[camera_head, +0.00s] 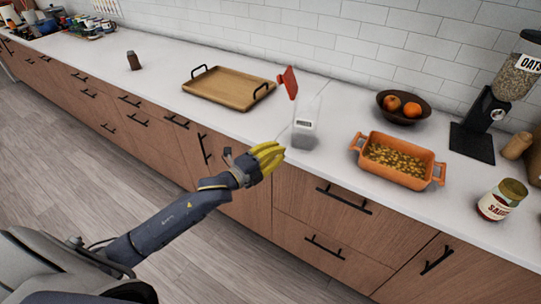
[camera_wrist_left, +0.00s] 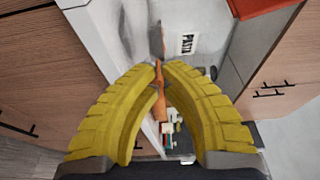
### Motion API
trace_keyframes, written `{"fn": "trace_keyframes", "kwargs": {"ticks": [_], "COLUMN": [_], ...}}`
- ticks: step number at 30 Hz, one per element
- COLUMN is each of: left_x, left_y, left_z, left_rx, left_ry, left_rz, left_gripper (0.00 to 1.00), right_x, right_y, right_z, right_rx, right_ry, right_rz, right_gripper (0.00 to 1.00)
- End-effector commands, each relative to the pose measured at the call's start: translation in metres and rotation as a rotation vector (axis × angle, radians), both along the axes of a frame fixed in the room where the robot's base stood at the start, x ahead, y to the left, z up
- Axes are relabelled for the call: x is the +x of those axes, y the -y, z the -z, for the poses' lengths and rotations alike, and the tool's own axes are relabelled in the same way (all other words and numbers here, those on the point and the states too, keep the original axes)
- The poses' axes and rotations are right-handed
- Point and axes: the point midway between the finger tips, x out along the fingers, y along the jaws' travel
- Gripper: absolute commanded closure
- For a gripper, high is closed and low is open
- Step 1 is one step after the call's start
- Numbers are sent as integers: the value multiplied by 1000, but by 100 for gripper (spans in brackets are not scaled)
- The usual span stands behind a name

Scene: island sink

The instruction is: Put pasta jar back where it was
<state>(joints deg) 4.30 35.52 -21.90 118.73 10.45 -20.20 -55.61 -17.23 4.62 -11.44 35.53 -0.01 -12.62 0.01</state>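The pasta jar (camera_head: 303,132) is a clear, upright container on the counter's front part. In the left wrist view the jar's label (camera_wrist_left: 188,43) shows just beyond the fingertips. My left gripper (camera_head: 281,150) has yellow fingers and is at the counter's front edge, just left of the jar's lower part. In the left wrist view its fingertips (camera_wrist_left: 159,68) are nearly together, with no object clearly between them. My right gripper is not in view.
An orange baking dish (camera_head: 439,174) full of pasta is right of the jar. A fruit bowl (camera_head: 404,116) is behind, a sauce jar (camera_head: 497,202) and oats dispenser (camera_head: 517,77) farther right. A wooden tray (camera_head: 225,88) lies to the left. Counter between tray and dispenser bottle (camera_head: 134,61) is clear.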

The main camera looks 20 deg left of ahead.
Motion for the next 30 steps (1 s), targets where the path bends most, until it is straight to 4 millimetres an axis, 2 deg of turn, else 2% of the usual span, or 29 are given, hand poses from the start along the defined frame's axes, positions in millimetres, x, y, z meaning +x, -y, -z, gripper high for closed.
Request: {"fn": "trace_keyframes", "kwargs": {"ticks": [6, 15, 21, 30], "left_x": [35, 67, 77, 78], "left_y": [17, 33, 37, 38], "left_z": [-1, 0, 0, 0], "left_rx": [-2, -1, -1, 0], "left_ry": [2, 0, 0, 0], "left_rz": [0, 0, 0, 0], "left_gripper": [100, 100, 100, 100], "right_x": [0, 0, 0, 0], "right_y": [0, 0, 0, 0], "right_z": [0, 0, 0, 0], "right_rx": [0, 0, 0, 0], "right_ry": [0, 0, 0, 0], "right_rz": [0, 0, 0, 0], "right_gripper": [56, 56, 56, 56]}}
